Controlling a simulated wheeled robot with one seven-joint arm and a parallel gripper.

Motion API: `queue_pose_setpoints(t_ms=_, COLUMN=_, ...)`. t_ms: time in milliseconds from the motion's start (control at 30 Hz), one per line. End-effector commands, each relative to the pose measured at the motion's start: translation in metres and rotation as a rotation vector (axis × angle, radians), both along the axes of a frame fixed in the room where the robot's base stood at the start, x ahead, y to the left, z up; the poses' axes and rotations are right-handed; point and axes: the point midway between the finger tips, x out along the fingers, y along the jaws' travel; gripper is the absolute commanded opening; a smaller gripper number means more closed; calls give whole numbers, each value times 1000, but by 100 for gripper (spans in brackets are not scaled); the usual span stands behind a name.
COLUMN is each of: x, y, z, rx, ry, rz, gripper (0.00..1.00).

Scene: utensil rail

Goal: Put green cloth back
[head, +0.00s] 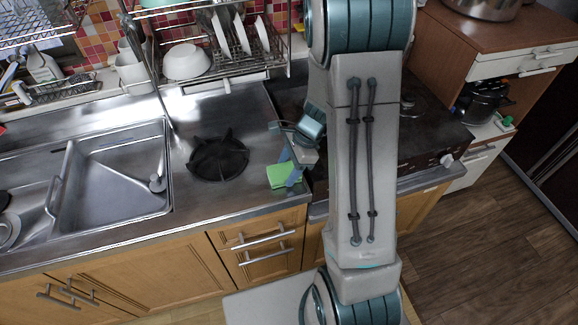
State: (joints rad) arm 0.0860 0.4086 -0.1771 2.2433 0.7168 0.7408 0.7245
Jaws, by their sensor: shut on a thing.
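The green cloth (280,176) is at the front of the steel counter, right of the black burner grate. My gripper (290,176) is shut on the green cloth, with its fingers pointing down at the cloth's right side. I cannot tell whether the cloth touches the counter or hangs just above it. My arm comes down on the right of the picture and hides part of the stove and counter behind it.
A black burner grate (218,155) sits on the counter left of my gripper. The steel sink (112,178) is further left. A dish rack (232,52) with plates and a white bowl (186,62) hangs at the back. A dark stove top (425,135) lies to the right.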

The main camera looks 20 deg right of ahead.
Motion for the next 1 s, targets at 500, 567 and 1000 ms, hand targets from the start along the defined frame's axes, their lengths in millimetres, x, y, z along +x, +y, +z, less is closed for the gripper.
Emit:
queue_pose_setpoints(t_ms=500, x=0, y=0, z=-2, rx=0, ry=0, rz=0, gripper=77)
queue_pose_setpoints(t_ms=567, x=0, y=0, z=-2, rx=0, ry=0, rz=0, gripper=77)
queue_pose_setpoints(t_ms=1000, x=1, y=-28, z=65, rx=-1, ry=-6, rz=-1, gripper=77)
